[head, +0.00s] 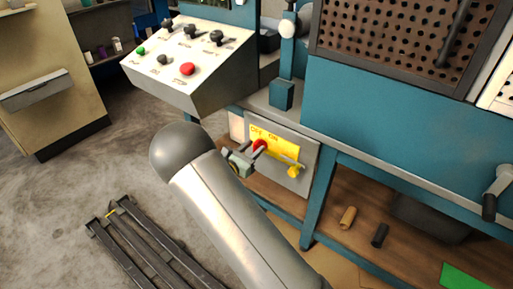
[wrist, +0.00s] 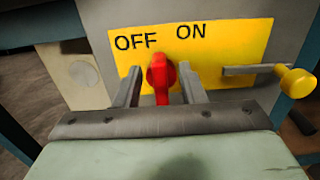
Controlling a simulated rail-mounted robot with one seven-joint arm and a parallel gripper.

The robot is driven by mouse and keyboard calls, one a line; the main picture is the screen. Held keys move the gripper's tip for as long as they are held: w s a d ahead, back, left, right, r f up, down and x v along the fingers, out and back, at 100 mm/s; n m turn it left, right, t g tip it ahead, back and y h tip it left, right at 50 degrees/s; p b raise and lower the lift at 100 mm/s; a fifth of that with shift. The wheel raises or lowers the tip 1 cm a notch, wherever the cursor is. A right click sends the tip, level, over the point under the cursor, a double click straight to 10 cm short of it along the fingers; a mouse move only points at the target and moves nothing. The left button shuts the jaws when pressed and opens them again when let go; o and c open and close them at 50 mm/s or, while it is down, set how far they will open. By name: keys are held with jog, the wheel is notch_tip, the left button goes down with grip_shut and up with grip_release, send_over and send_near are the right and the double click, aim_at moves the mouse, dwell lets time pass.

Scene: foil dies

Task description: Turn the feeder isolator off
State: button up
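The feeder isolator is a red handle (wrist: 161,78) on a yellow plate (wrist: 225,52) marked OFF at left and ON at right. The handle stands roughly upright below the gap between the two words; I cannot tell its exact setting. In the head view the red handle (head: 260,146) shows on the grey box under the bench. My gripper (wrist: 161,82) is open, with one finger on each side of the handle and narrow gaps showing. It also shows in the head view (head: 248,155), partly hidden by my arm.
A yellow knob on a rod (wrist: 296,81) sticks out right of the handle. A sloped control panel (head: 190,62) stands above left. A blue bench leg (head: 320,205) is right of the box. Brown and black cylinders (head: 348,217) lie on the lower shelf.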

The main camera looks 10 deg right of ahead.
jog(key=shift+x, duration=1.2)
grip_shut()
